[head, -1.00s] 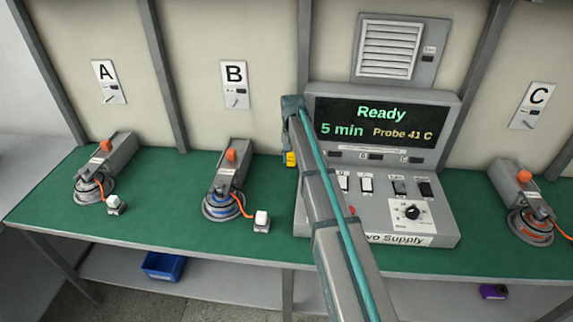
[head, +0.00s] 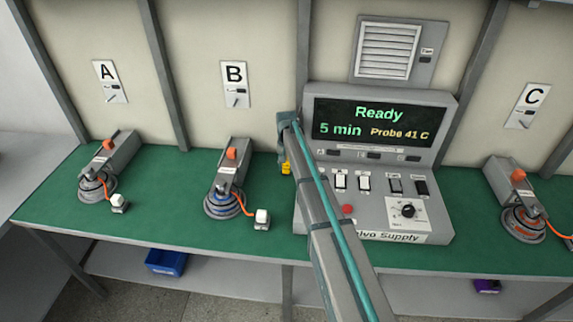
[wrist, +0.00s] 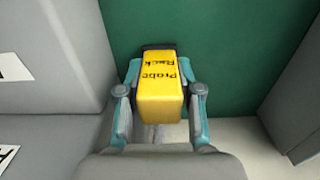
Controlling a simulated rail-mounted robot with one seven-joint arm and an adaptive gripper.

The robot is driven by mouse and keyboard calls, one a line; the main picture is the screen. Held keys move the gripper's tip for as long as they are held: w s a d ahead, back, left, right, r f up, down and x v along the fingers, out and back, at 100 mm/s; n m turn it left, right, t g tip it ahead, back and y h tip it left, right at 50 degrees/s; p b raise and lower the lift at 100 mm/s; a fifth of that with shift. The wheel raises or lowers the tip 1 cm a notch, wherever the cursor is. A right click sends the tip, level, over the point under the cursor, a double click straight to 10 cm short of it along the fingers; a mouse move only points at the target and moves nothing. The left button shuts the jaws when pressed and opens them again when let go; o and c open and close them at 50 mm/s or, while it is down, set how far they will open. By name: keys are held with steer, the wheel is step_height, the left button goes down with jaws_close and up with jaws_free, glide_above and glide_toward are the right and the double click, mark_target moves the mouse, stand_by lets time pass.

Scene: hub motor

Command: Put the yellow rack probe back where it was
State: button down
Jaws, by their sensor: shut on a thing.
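The yellow rack probe (wrist: 160,95), a block with "Probe Rack" lettering, sits between the two fingers of my gripper (wrist: 161,78) in the wrist view. The fingers are shut on its sides. In the head view the probe (head: 286,168) shows as a small yellow patch just left of the supply unit (head: 428,222), above the green bench. My arm hides most of the gripper there. The unit's screen (head: 378,125) reads "Ready", "5 min" and "Probe 41 C". I cannot tell from these frames where the probe was before.
Hub motors stand on the green bench (head: 165,225) under panels A (head: 110,81), B (head: 235,84) and C (head: 527,106). Orange cables lead to white blocks beside motors A and B. In the wrist view, grey surfaces flank the probe, with green bench beyond.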

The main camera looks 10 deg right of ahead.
steer(key=shift+f, duration=0.1)
steer(key=c, duration=0.8)
jaws_free()
steer(key=shift+o, duration=0.2)
step_height(320, 180, up, 12)
steer(key=b, duration=0.4)
